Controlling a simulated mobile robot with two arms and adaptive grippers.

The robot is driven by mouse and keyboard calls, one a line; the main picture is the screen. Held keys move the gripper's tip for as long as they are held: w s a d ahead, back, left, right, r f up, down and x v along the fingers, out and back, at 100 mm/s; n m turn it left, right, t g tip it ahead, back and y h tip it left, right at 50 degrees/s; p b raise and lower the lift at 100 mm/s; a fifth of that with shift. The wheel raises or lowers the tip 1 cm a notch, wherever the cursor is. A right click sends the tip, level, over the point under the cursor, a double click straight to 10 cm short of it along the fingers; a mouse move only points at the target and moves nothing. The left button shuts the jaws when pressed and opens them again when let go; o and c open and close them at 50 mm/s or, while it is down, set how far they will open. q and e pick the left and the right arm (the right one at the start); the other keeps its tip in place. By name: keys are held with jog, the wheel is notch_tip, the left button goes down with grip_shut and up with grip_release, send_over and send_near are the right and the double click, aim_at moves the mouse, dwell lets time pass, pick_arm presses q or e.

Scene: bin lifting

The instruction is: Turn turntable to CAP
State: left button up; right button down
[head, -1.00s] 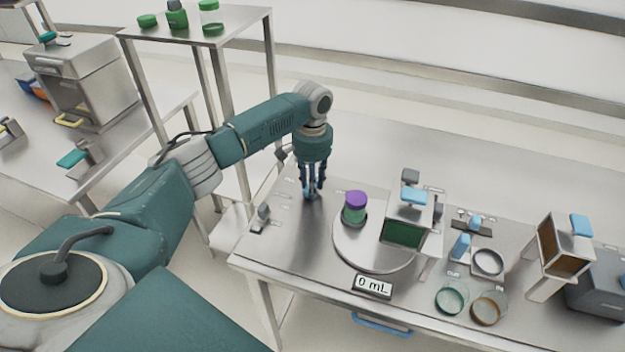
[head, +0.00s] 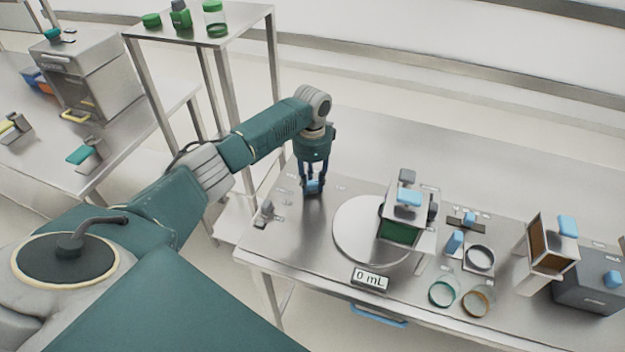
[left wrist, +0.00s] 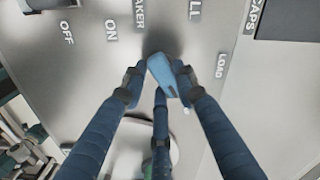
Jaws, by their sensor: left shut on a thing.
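The round silver turntable (head: 350,228) lies flat on the steel table, partly under a machine with a green window (head: 400,232). No jar shows on its open part. A small blue knob (left wrist: 163,76) stands on the table plate to the left of the turntable, among printed labels such as ON, OFF, LOAD and part of CAPS. My left gripper (head: 314,187) points down over this knob, and its fingers are shut on it in the left wrist view. The label facing the knob's pointer cannot be told for sure. My right gripper is not in view.
A display reading 0 mL (head: 370,280) sits at the table's front. Green and orange rings (head: 443,293), blue-handled devices and a grey box (head: 590,283) stand to the right. A tall shelf (head: 200,30) with green items stands behind my left arm. The table's back is clear.

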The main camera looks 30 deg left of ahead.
aim_at(312, 184)
pick_arm(q)
jog(key=shift+m, duration=0.6)
jog(key=o, duration=1.2)
jog(key=shift+c, duration=0.2)
jog(key=shift+r, duration=0.2)
notch_tip(312, 184, up, 12)
jog(key=shift+f, duration=0.2)
